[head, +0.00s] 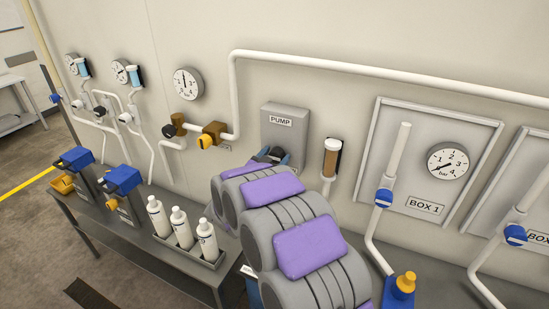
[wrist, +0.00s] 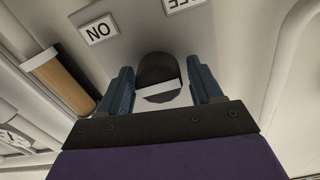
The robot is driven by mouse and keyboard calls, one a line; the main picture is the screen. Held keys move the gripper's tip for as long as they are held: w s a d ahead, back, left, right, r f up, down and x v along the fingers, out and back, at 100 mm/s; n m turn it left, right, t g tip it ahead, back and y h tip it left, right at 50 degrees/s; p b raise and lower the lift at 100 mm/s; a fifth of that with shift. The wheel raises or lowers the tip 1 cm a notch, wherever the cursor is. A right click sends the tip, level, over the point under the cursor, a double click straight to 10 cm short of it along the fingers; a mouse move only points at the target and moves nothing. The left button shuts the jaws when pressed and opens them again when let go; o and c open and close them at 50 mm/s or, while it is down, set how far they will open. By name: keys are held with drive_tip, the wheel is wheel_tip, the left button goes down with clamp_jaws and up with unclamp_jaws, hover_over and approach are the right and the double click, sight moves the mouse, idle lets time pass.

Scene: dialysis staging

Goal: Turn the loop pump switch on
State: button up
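The grey pump box (head: 285,130), labelled PUMP, is on the wall in the head view. My arm hides part of its lower area. The pump switch is a dark round knob (wrist: 158,72) with a white bar, seen close up in the wrist view. An ON label (wrist: 99,30) is at its upper left and a partly cut-off OFF label (wrist: 184,4) at its upper right, both upside down. My gripper (wrist: 162,88) has its blue fingers apart, one on each side of the knob, with narrow gaps. It shows at the box's lower edge in the head view (head: 269,155).
A brown-and-white cylinder (head: 331,158) is on the wall right of the pump box. White pipe (head: 390,72) runs above. BOX 1 panel (head: 432,160) is farther right. White bottles in a tray (head: 205,258) stand on the bench left of my arm.

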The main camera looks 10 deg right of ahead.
drive_tip(key=c, duration=0.8)
